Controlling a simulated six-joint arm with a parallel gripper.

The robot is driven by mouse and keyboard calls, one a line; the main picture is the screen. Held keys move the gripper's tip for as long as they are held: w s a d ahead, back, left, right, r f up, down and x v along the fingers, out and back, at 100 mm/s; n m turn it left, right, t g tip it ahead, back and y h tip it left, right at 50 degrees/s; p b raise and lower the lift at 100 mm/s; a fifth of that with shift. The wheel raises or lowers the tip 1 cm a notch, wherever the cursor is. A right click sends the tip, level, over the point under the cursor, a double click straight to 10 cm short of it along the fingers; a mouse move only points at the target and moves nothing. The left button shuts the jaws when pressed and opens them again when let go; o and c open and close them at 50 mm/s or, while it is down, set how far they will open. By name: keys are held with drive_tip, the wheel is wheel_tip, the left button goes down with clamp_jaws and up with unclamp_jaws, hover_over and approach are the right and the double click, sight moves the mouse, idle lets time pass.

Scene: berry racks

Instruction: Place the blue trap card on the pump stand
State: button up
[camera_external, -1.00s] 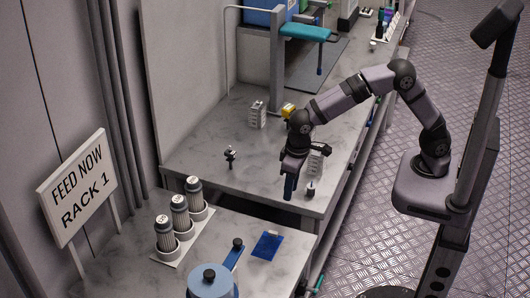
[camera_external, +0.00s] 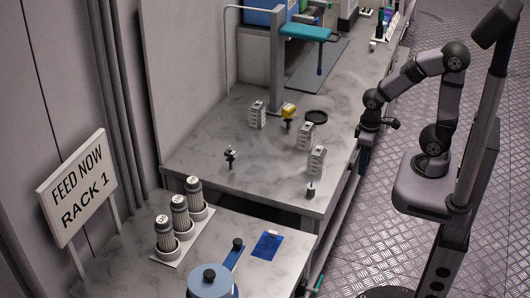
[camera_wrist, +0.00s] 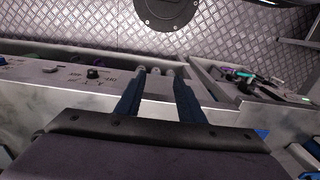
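A blue card (camera_external: 268,245) lies flat on the pale marbled top of the front stand (camera_external: 300,240), near its right end. A blue round pump (camera_external: 208,282) with a dark knob and a blue lever stands on the same top, left of the card. My gripper (camera_external: 364,158) is beyond the right edge of the rear bench, well apart from the card. In the wrist view, its two blue fingers (camera_wrist: 157,75) are spread apart with nothing held between them. The card is not clear in the wrist view.
Several white canisters (camera_external: 180,215) stand on the front stand's left, beside the "FEED NOW RACK 1" sign (camera_external: 78,188). A gap separates the two tops.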

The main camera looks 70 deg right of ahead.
drive_tip(key=shift+r, duration=0.1)
wheel_tip(320, 180, up, 5)
drive_tip(key=n+t+y+b, duration=0.4)
drive_tip(key=t+y+b, duration=0.2)
drive_tip(key=t+b, duration=0.5)
hover_over(274, 232)
drive_tip(key=s+d, duration=0.2)
drive_tip(key=s, duration=0.4)
drive_tip(key=f+t+h+b, duration=0.1)
drive_tip(key=f, duration=0.3)
drive_tip(key=s+f+m+t+h+b, duration=0.1)
drive_tip(key=f, duration=0.4)
drive_tip(key=s+f+t+h+b, duration=0.1)
drive_tip(key=f, duration=0.4)
drive_tip(key=shift+s+a+f+m+b, duration=0.1)
drive_tip(key=shift+s+m+b, duration=0.1)
drive_tip(key=shift+m+b, duration=0.2)
drive_tip(key=shift+r+x, duration=0.2)
drive_tip(key=shift+x, duration=3.5)
